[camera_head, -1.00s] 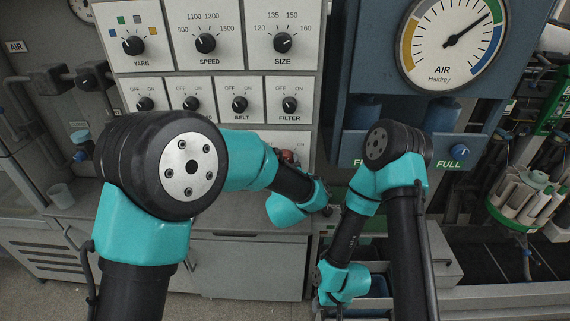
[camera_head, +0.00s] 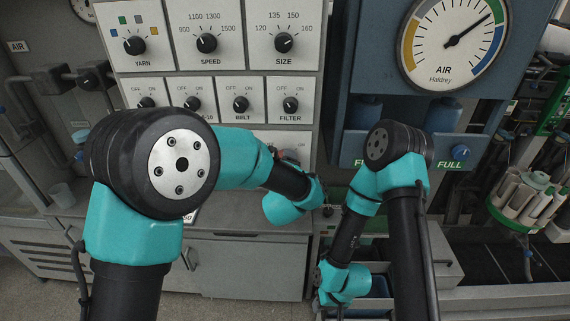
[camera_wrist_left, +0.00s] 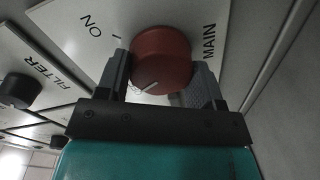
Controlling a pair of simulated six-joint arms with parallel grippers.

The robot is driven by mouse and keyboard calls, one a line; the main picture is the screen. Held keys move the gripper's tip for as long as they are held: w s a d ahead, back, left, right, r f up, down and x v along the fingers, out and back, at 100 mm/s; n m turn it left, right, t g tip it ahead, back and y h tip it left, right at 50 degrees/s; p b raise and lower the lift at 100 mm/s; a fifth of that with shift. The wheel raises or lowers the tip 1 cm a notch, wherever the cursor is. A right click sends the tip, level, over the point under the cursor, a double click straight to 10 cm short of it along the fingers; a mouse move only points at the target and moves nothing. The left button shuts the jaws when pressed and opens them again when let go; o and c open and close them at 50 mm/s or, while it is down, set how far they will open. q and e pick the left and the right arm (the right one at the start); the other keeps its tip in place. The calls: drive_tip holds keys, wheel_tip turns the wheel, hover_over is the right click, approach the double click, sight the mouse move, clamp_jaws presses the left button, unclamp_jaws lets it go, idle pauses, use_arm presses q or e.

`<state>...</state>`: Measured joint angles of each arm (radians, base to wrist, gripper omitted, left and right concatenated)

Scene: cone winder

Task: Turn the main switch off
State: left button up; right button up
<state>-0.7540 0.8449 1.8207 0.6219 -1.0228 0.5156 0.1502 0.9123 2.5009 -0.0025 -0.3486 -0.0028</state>
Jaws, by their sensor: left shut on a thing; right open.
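The red main switch knob (camera_wrist_left: 162,58) sits on a pale panel in the left wrist view, beside the words MAIN and ON. A white mark on the knob's lower left edge points away from ON; no OFF word shows, as my gripper covers that side. My left gripper (camera_wrist_left: 160,75) is shut on the knob, one finger on each side.
Above are the yarn (camera_head: 135,45), speed (camera_head: 207,43) and size (camera_head: 284,42) dials, with a row of small switches including belt (camera_head: 240,104) and filter (camera_head: 291,105). A blue housing with an air gauge (camera_head: 454,40) stands right of the panel.

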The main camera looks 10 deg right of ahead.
use_arm(q)
drive_tip(key=n, duration=0.3)
drive_tip(key=shift+n, duration=0.3)
idle(0.4)
drive_tip(key=o, duration=0.9)
drive_tip(key=v, duration=1.7)
drive_tip(key=shift+s+a+r, duration=0.1)
drive_tip(key=shift+s+a, duration=0.05)
drive_tip(key=shift+a, duration=0.05)
